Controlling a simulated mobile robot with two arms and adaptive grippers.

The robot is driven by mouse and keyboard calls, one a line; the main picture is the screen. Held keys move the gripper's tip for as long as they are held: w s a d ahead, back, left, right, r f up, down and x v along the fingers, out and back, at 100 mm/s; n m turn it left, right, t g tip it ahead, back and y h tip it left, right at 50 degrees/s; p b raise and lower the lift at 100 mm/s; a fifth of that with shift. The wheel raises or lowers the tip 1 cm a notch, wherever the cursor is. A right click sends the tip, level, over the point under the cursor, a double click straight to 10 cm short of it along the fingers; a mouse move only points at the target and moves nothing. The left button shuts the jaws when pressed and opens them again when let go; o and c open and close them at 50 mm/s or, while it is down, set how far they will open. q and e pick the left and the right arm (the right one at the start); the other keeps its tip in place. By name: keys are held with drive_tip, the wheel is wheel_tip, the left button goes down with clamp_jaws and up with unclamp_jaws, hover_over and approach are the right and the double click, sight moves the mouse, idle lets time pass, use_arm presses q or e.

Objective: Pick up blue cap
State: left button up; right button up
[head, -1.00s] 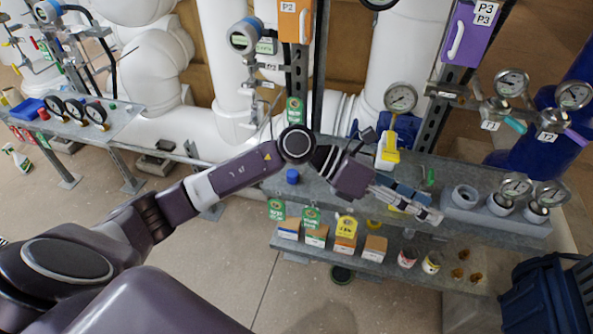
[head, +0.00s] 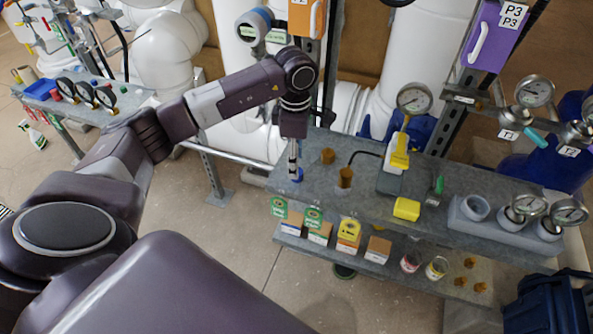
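The blue cap (head: 298,177) stands near the left end of the grey upper shelf (head: 375,202), partly hidden by my gripper. My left gripper (head: 295,174) points straight down at the cap, with its fingertips at or just over it. The fingers are seen nearly edge-on, so I cannot tell whether they are open or shut, or whether they touch the cap. My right gripper is not in view.
Brown fittings (head: 345,177), a yellow block (head: 406,208) and a yellow-topped device (head: 399,155) stand right of the cap. A grey holder (head: 480,217) with gauges is at the shelf's right. Tagged boxes (head: 348,246) sit on the lower shelf.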

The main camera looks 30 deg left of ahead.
use_arm(q)
drive_tip(key=f, duration=0.2)
drive_tip(key=f+p, duration=0.1)
drive_tip(key=shift+w+d+f, duration=0.1)
drive_tip(key=shift+w+f, duration=0.25)
drive_tip(key=shift+f, duration=0.1)
drive_tip(key=shift+s, duration=0.1)
drive_tip(key=c, duration=0.9)
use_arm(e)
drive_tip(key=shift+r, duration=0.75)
